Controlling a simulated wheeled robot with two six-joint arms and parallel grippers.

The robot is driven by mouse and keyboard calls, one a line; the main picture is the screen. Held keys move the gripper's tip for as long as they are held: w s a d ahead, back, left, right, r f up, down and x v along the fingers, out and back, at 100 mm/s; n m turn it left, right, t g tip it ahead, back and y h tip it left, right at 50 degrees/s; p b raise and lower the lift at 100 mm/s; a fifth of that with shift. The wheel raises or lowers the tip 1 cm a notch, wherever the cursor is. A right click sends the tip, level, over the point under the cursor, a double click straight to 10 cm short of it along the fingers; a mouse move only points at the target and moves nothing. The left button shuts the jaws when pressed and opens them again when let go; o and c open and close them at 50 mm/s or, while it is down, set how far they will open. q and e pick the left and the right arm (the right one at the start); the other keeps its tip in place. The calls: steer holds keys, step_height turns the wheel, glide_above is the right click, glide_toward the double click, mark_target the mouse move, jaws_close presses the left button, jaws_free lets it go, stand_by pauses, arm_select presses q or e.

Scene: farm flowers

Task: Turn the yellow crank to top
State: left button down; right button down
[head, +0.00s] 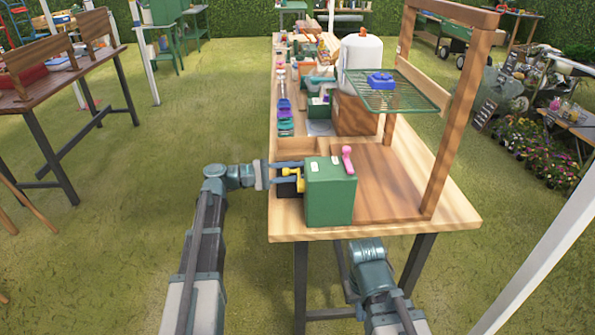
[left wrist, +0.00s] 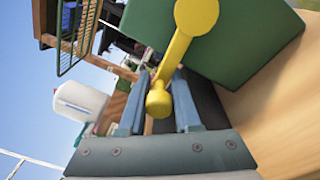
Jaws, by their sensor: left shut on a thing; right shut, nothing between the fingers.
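A green box (head: 330,192) stands near the front edge of the wooden table, with a yellow crank (head: 291,173) on its left side and a pink lever on its right. In the left wrist view the crank's round hub (left wrist: 196,15) is on the box face and its arm runs down-left to a knob (left wrist: 158,101). My left gripper (head: 289,174) is beside the box, shut on the crank, its blue fingers either side of the knob. My right gripper (head: 365,250) is low at the table's front edge, shut and empty; its fingertips are hard to make out.
The wooden table (head: 390,228) carries a wooden frame with a green wire shelf (head: 410,95) behind the box and a white container (head: 361,55) further back. Several small items line its left side. Grass (head: 150,150) left of the table is clear.

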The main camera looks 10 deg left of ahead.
mark_target(297, 170)
arm_select(q)
steer(key=shift+r, duration=0.25)
stand_by(0.7)
step_height(297, 170, up, 2)
steer(key=m+p, duration=0.2)
steer(key=m, duration=0.1)
steer(key=shift+r, duration=0.15)
steer(key=shift+s+d+r+m+h+p, duration=0.15)
steer(key=shift+r+m+p, duration=0.15)
steer(key=shift+m, duration=0.45)
steer(key=shift+s+a+r+m+h+p, duration=0.1)
steer(key=shift+s+r+m+h+p, duration=0.1)
steer(key=shift+r+m, duration=0.35)
steer(key=shift+s+d+r+m+h+p, duration=0.1)
steer(key=shift+r+m+h+p, duration=0.1)
steer(key=shift+m, duration=0.7)
steer(key=c, duration=0.9)
jaws_free()
steer(key=shift+s, duration=0.1)
steer(key=shift+c, duration=0.2)
steer(key=r+v, duration=0.1)
steer(key=v, duration=1.2)
steer(key=shift+a+f+b, duration=0.4)
steer(key=shift+a+b, duration=0.05)
